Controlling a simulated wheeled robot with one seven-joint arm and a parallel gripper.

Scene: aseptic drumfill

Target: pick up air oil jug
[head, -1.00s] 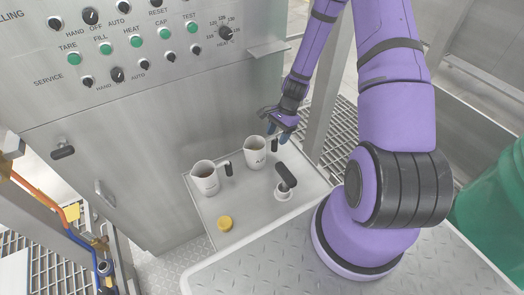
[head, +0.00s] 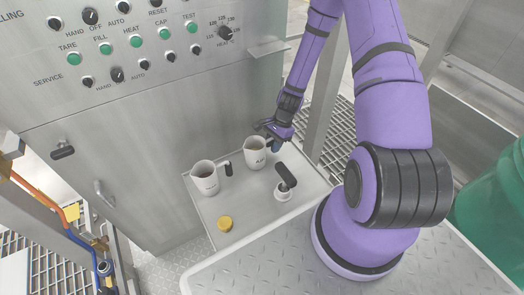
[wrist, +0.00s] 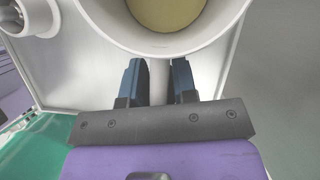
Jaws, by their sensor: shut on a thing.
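The air oil jug (head: 255,152) is a white jug with pale contents and a dark label that appears to read "AIR". It stands upright at the back of the small metal shelf (head: 233,207). My gripper (head: 274,146) is at its right side, by the handle. In the wrist view the blue fingers of my gripper (wrist: 159,80) are on either side of the jug's pale handle, shut on it. The jug's rim and yellowish contents (wrist: 167,12) show at the top. Whether the jug's base touches the shelf is hard to tell.
A second white jug (head: 204,178) with dark contents stands to the left. A yellow cap (head: 225,223) lies near the shelf's front. A white fitting with a black handle (head: 286,180) stands close in front of the held jug. The control panel (head: 130,60) rises behind.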

